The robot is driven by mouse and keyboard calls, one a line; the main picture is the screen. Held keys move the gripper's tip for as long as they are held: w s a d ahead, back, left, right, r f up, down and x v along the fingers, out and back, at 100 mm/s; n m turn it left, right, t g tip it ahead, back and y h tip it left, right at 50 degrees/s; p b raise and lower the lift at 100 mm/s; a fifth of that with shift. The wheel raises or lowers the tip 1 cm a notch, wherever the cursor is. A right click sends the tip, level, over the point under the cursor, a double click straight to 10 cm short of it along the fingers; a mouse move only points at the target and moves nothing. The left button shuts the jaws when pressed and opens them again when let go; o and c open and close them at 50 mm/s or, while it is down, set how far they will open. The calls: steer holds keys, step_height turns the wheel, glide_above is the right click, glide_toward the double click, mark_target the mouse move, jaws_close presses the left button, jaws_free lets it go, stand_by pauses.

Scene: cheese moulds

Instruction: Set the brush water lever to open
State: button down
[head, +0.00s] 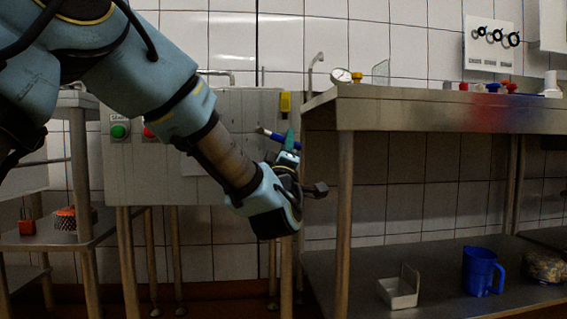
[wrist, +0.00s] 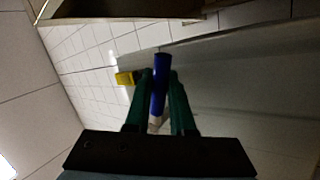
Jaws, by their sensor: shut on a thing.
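The brush water lever has a blue handle (head: 277,137) and shows in front of the right end of the grey steel cabinet, with a pale end at its left. My gripper (head: 289,141) is shut on the blue handle. In the wrist view the blue handle (wrist: 160,85) lies lengthwise between the two green fingers of my gripper (wrist: 161,82), its tip reaching a little past them. A pale section shows at its lower end. The lever's pivot and any open or shut marking cannot be made out.
The grey cabinet (head: 225,185) carries a green button (head: 119,131) and a red button, partly behind my arm. A yellow block (head: 285,103) sits at its upper right; it also shows in the wrist view (wrist: 125,78). A steel table (head: 440,110) stands close on the right.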

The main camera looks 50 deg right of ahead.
steer(key=shift+s+d+r+n+t+y+b, duration=0.1)
steer(key=shift+r+n+t+y+b, duration=0.2)
steer(key=shift+n, duration=0.35)
steer(key=shift+r+n+t+y+b, duration=0.15)
steer(key=shift+n+t+y+b, duration=0.15)
steer(key=shift+n+t, duration=0.3)
steer(key=shift+s+d+r+n+t+y+b, duration=0.1)
steer(key=shift+r+n+t+y+b, duration=0.15)
steer(key=shift+n, duration=0.5)
steer(key=c, duration=1.1)
jaws_free()
steer(key=shift+o, duration=0.2)
steer(key=shift+w, duration=0.1)
steer(key=shift+a, duration=0.1)
steer(key=p+v, duration=0.2)
steer(key=v, duration=0.8)
steer(key=shift+s+f, duration=0.25)
steer(key=shift+s, duration=0.05)
steer(key=shift+a, duration=0.15)
